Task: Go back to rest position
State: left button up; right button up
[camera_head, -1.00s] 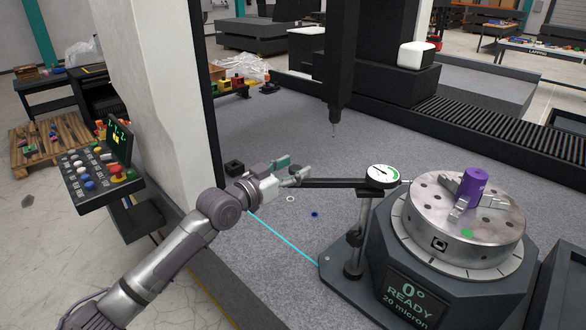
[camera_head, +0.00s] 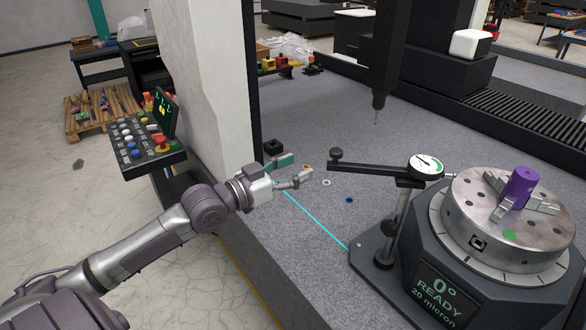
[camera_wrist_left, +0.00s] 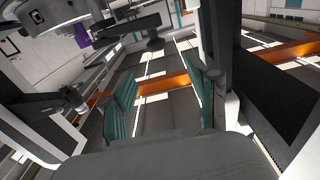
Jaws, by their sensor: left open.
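My left gripper (camera_head: 298,172) is open and empty above the granite bed. Its green-padded fingers also show spread apart in the left wrist view (camera_wrist_left: 163,110). The dial indicator (camera_head: 426,166) sits on its stand at the right, with a dark arm ending in a knob (camera_head: 336,154) that points left. The gripper is left of this knob and apart from it. My right gripper is not in view.
A rotary table (camera_head: 508,215) with a purple cylinder (camera_head: 519,187) in its chuck stands at the right. A dark probe (camera_head: 379,95) hangs over the bed. A control panel (camera_head: 147,140) and a pale column (camera_head: 205,80) are near my left arm. Small rings (camera_head: 326,183) lie on the granite.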

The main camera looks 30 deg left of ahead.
pick_arm(q)
jog(key=shift+s, duration=0.1)
dwell(0.5)
jog(key=a+f+n+g+y, duration=0.1)
jog(key=a+f+n+y, duration=0.2)
jog(key=f, duration=0.7)
jog(key=a+f+g+y, duration=0.1)
jog(key=a+f+y, duration=0.1)
jog(key=a+f, duration=0.6)
jog(key=s+d+f+n+g+y, duration=0.1)
jog(key=s+f+g, duration=0.3)
jog(key=f, duration=0.9)
jog(key=s+d+f+g+y, duration=0.1)
jog(key=s+f, duration=0.5)
jog(key=f, duration=0.6)
jog(key=s+d+f+g, duration=0.2)
jog(key=s+d+f, duration=0.2)
jog(key=s+f, duration=0.45)
jog(key=s+d+f+g, duration=0.3)
jog(key=s+f, duration=0.5)
jog(key=f, duration=0.1)
jog(key=s+d+f+m+g, duration=0.1)
jog(key=s+d+f+g, duration=0.1)
jog(key=s+d, duration=0.3)
jog(key=s+d+f+m+g, duration=0.1)
jog(key=s+d+f, duration=0.4)
jog(key=s, duration=0.9)
jog(key=shift+d+f+m+g+h, duration=0.3)
jog(key=shift+d+g+h, duration=0.15)
jog(key=shift+d, duration=0.2)
